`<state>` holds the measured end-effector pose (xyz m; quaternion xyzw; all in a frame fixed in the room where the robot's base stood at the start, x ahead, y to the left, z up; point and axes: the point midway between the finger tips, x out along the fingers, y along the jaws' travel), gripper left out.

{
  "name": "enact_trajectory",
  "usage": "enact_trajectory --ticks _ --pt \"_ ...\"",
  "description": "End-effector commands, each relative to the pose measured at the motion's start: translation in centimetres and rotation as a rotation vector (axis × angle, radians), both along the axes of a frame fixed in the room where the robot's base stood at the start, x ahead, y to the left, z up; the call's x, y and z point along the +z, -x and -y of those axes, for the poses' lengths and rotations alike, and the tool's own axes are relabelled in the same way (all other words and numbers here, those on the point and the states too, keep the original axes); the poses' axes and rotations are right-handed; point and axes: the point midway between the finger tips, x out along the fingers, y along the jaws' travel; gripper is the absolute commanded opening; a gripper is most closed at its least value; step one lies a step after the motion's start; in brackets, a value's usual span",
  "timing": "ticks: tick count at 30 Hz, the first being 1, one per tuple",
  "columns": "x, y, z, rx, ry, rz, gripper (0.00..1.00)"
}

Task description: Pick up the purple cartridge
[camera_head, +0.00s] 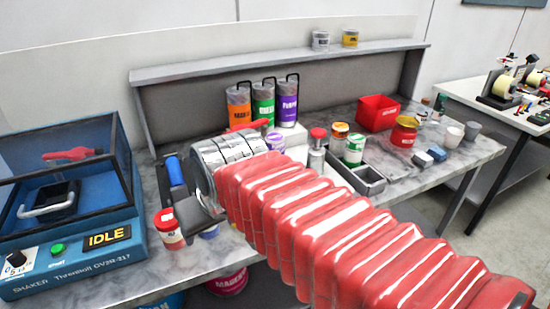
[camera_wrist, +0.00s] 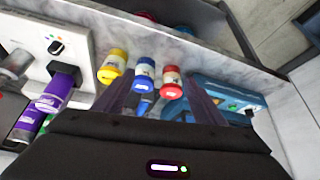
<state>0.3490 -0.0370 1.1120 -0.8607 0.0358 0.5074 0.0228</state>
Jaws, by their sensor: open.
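The purple cartridge (camera_head: 288,104) stands upright at the right end of a row at the back of the bench in the head view, with a dark handle over its top. A purple labelled container (camera_wrist: 57,88) shows at the left of the wrist view, by a white device; I cannot tell if it is the same one. My gripper (camera_wrist: 160,80) is open, its two dark fingers spread and apart from this container, which lies to their left. In the head view my red-sleeved arm reaches over the bench and hides part of it.
A green cartridge (camera_head: 263,104) and an orange cartridge (camera_head: 238,106) stand close beside the purple one. Yellow (camera_wrist: 113,66), blue (camera_wrist: 144,75) and red (camera_wrist: 171,82) jars lie ahead of my fingers. A blue shaker (camera_head: 70,215) fills the left; a red bin (camera_head: 377,112) stands right.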

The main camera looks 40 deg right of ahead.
Motion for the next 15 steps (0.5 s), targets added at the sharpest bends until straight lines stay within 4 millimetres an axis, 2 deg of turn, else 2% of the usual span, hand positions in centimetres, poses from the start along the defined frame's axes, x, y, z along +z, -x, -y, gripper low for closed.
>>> enact_trajectory --ticks 3,8,15 --pt "1.2 -2.9 2.9 -0.057 -0.002 0.003 0.69" --pt "2.4 -6.4 7.3 -0.126 0.000 0.016 0.69" --pt "3.4 -10.8 15.3 -0.230 0.005 0.032 0.69"
